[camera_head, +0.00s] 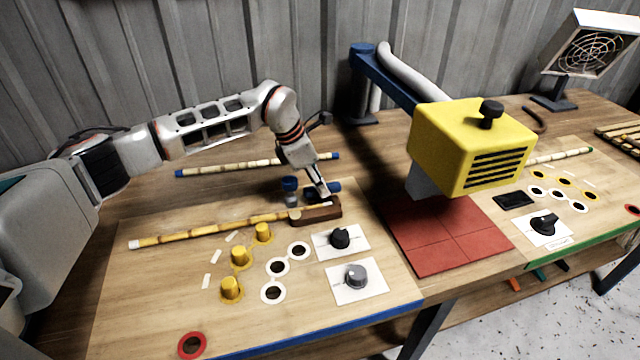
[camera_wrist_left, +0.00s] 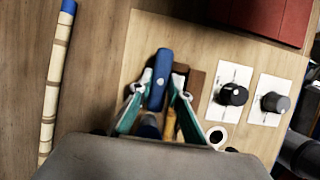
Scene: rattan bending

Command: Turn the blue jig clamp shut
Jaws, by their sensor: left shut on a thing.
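The blue jig clamp (camera_head: 336,187) sits at the back edge of the left board, beside a brown wooden block (camera_head: 322,213). In the left wrist view the clamp's blue bar (camera_wrist_left: 162,75) lies lengthwise between my left fingers. My left gripper (camera_head: 323,194) reaches down onto the clamp in the head view; in the wrist view its fingers (camera_wrist_left: 158,90) are shut on it. A rattan pole (camera_head: 185,234) with a white end runs along the board to the brown block. The fingers partly hide the clamp. My right gripper is not in view.
A short blue-topped post (camera_head: 289,185) stands just left of the clamp. Several yellow pegs (camera_head: 239,256) and two dial knobs (camera_head: 340,238) are in front. A loose blue-ended pole (camera_head: 235,166) lies behind. A yellow box (camera_head: 470,140) hangs over red tiles (camera_head: 440,240) at right.

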